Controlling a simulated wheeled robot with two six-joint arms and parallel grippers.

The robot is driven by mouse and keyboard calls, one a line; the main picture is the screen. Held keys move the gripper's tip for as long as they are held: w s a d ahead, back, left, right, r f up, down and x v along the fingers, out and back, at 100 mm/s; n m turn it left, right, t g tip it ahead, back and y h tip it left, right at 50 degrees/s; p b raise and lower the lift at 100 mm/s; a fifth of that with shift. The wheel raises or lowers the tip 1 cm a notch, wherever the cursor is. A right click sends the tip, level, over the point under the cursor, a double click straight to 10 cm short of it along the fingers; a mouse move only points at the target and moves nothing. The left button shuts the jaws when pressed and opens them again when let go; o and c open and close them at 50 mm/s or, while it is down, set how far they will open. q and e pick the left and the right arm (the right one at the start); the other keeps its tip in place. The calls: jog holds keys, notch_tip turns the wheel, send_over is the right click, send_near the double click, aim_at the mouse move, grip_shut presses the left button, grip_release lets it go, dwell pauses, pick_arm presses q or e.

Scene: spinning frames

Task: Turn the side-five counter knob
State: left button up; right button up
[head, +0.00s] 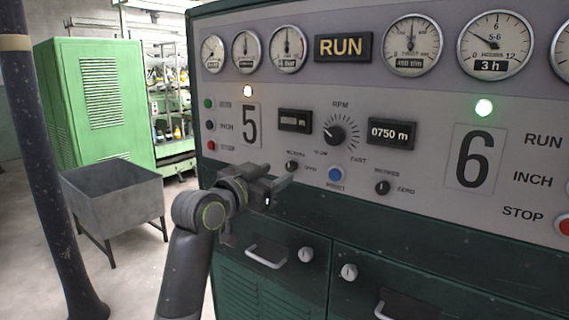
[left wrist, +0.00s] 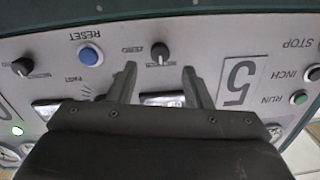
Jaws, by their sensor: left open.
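The side-five counter knob (head: 292,165) is a small black knob on the grey panel, below the side-five counter display (head: 295,120) and right of the large 5. The left wrist view, upside down, also shows the knob (left wrist: 160,52). Its pointer direction is too small to tell. My left gripper (head: 280,176) is in front of the panel, just below and left of the knob in the head view. Its jaws are open and empty; in the left wrist view the knob appears beyond and between the fingertips (left wrist: 160,70), apart from them. My right gripper is out of view.
A blue reset button (head: 336,174) is right of the knob, then a second counter knob (head: 382,187). The RPM dial (head: 334,133) is above. Green drawers with handles (head: 266,256) are below. A grey bin (head: 115,200) and dark post (head: 45,150) stand left.

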aim_at(289, 168)
pick_arm(q)
jog(key=shift+p+x, duration=0.65)
jog(key=shift+x, duration=1.75)
grip_shut()
